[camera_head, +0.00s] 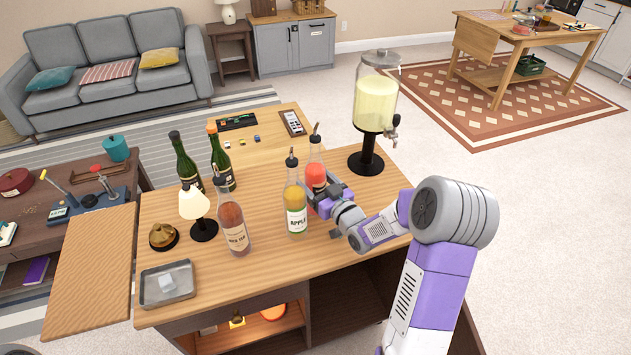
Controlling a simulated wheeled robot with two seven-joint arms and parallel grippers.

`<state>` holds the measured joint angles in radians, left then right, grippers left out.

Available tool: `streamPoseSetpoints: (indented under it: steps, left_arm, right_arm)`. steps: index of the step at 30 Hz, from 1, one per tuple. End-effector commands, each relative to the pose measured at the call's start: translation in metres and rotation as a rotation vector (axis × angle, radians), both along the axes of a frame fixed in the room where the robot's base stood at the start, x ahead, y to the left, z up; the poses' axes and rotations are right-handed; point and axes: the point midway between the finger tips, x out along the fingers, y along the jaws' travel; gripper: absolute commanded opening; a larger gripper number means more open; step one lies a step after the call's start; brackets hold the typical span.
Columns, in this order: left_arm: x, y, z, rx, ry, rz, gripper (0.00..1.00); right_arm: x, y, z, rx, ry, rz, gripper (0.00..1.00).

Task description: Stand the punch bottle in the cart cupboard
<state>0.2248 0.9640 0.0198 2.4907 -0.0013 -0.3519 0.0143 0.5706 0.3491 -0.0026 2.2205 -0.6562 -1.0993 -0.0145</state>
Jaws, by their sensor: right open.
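A clear bottle with red contents and a dark pourer, likely the punch bottle (316,176), stands upright on the wooden cart top (270,262), behind and to the right of the apple bottle (296,205). Its label is not readable. My right gripper (322,196) is open and low beside the red bottle; whether its fingers are around it or touching it is hard to tell. Below the top, the cart's front has an open, dark, empty-looking cupboard space (350,300) on the right. To its left is a lit compartment (240,335) holding small items. My left gripper is not in view.
A drink dispenser (374,105) stands at the back right. The front middle of the top is clear.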

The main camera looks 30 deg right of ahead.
Motion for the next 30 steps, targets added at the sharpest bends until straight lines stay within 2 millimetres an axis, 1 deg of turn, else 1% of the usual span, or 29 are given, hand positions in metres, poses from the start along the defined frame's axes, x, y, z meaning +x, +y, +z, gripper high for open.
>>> streamPoseSetpoints:
  steps: [1,9,12,16,17,20,22,30]
  left_arm:
    - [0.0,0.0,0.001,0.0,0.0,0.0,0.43]
    - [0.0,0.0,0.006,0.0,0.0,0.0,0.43]
    - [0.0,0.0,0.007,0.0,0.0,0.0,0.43]
    - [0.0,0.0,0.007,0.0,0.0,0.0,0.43]
    - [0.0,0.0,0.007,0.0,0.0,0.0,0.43]
    - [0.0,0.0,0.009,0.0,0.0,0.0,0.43]
    - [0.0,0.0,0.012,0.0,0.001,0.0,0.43]
    - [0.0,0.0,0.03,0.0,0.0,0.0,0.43]
  right_arm:
    - [-0.01,-0.001,0.0,0.0,0.003,-0.004,0.78]
    - [-0.07,-0.002,0.0,0.001,0.004,-0.005,0.78]
    - [-0.088,-0.001,0.0,0.002,0.002,-0.006,0.78]
    - [-0.105,-0.001,0.0,0.0,0.002,-0.004,0.78]
    - [-0.107,-0.001,0.0,0.0,0.002,-0.004,0.77]
    - [-0.11,-0.001,0.001,0.0,0.01,0.001,0.76]
    - [-0.106,0.0,0.003,-0.001,0.038,0.01,0.76]
    - [-0.071,-0.001,0.02,-0.003,0.264,0.027,0.76]
